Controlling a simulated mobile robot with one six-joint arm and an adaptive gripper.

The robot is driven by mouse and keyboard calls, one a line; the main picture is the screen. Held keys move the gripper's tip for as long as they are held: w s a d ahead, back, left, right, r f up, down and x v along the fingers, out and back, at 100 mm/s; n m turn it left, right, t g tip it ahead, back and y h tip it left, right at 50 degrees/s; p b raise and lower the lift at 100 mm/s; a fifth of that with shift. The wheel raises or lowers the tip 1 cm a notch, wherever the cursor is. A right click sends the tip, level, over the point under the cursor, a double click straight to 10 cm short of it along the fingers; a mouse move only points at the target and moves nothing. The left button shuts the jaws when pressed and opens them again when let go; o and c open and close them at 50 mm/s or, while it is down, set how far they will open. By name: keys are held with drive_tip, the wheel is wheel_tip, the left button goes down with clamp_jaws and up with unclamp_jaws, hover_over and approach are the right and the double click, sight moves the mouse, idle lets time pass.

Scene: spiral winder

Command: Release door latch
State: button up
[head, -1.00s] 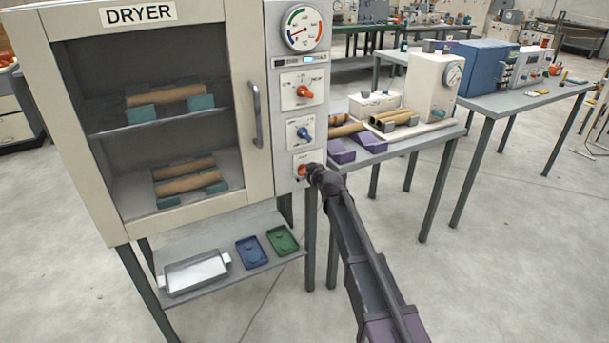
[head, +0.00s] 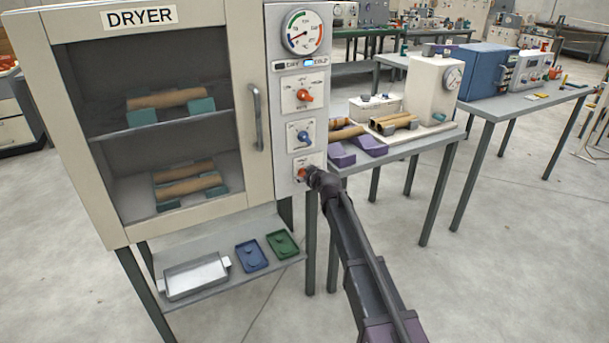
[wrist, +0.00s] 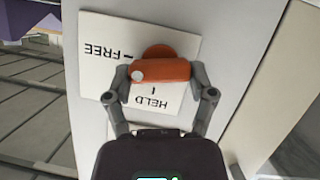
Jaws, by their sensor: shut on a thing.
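The door latch is an orange knob (head: 301,173) on a small white plate at the bottom of the dryer's control column. In the wrist view the knob (wrist: 160,71) lies crosswise, with a white dot at its left end. The plate (wrist: 98,32) reads FREE and HELD, upside down there. The dot end is close to the FREE tick, and the HELD tick is below the knob. My gripper (head: 312,177) is shut on the knob, one finger at each end. The dryer door (head: 253,150) looks closed, with a grey vertical handle (head: 256,116).
A red knob (head: 304,96) and a blue knob (head: 304,135) sit above the latch, below a dial (head: 302,32). A lower shelf (head: 215,277) holds a metal tray and small blue and green trays. A bench (head: 450,131) stands close on the right. Floor in front is clear.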

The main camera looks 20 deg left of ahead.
drive_tip(key=shift+w, duration=0.1)
drive_tip(key=shift+m+g+y, duration=0.6)
drive_tip(key=shift+m, duration=0.5)
drive_tip(key=shift+w, duration=0.1)
drive_tip(key=o, duration=1.1)
drive_tip(key=shift+c, duration=0.2)
